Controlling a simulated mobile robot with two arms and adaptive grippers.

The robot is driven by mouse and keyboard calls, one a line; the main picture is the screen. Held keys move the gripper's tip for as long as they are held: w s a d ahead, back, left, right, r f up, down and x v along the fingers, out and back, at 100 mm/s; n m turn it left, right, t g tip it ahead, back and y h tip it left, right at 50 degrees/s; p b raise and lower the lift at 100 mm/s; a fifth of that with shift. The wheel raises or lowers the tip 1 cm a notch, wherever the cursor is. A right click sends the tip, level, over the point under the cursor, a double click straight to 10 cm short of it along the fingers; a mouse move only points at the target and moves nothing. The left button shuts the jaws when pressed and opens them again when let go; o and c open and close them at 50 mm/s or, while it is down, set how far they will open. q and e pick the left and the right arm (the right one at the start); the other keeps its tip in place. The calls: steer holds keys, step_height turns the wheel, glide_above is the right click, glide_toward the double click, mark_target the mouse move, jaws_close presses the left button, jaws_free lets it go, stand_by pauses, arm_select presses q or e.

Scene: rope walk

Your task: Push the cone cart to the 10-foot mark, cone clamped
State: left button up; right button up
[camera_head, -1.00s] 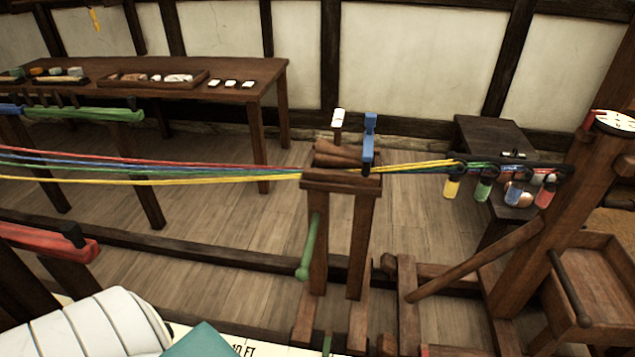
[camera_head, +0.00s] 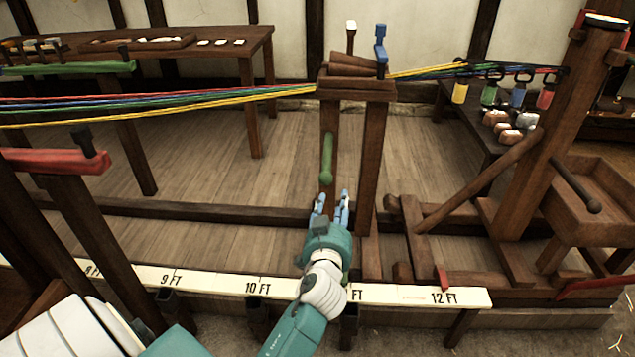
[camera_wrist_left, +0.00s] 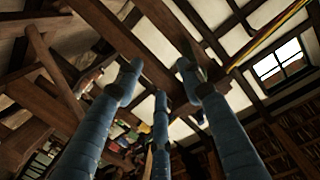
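The cone cart (camera_head: 367,165) is a dark wooden frame with two posts. The brown cone (camera_head: 350,68) lies on top, with the strands meeting at it. A blue lever (camera_head: 381,52) stands upright beside the cone; I cannot tell if it clamps it. A green handle (camera_head: 327,160) hangs on the cart's left post. My left gripper (camera_head: 332,198) is just below this handle, its blue fingers spread and empty; the left wrist view shows the spread fingers (camera_wrist_left: 155,85). The cream scale's 10 FT mark (camera_head: 258,288) lies left of the cart. My right gripper is out of view.
Red, blue, green and yellow strands (camera_head: 160,106) stretch left from the cone and right to hooks by a thick post (camera_head: 560,130). A red-topped rest (camera_head: 55,160) stands at left. A red pointer (camera_head: 442,278) is near 12 FT. The floor left of the cart looks clear.

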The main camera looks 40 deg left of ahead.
mark_target(327, 161)
arm_select(q)
steer(key=shift+n+t+y, duration=0.3)
steer(key=shift+n+y, duration=0.2)
steer(key=shift+y, duration=0.2)
steer(key=r, duration=0.1)
steer(key=s+a+r, duration=0.1)
steer(key=r+b, duration=0.1)
steer(key=r, duration=0.1)
steer(key=shift+s+a, duration=0.35)
steer(key=shift+s+a+r, duration=0.1)
steer(key=shift+r, duration=0.25)
steer(key=shift+w+a+f, duration=0.3)
steer(key=shift+w+f, duration=0.05)
steer(key=shift+w, duration=0.35)
steer(key=shift+w+a, duration=0.1)
steer(key=shift+w, duration=0.05)
steer(key=shift+w+a+r, duration=0.15)
steer(key=shift+w+r, duration=0.05)
steer(key=x, duration=1)
steer(key=shift+w+a, duration=0.3)
steer(key=shift+w, duration=0.1)
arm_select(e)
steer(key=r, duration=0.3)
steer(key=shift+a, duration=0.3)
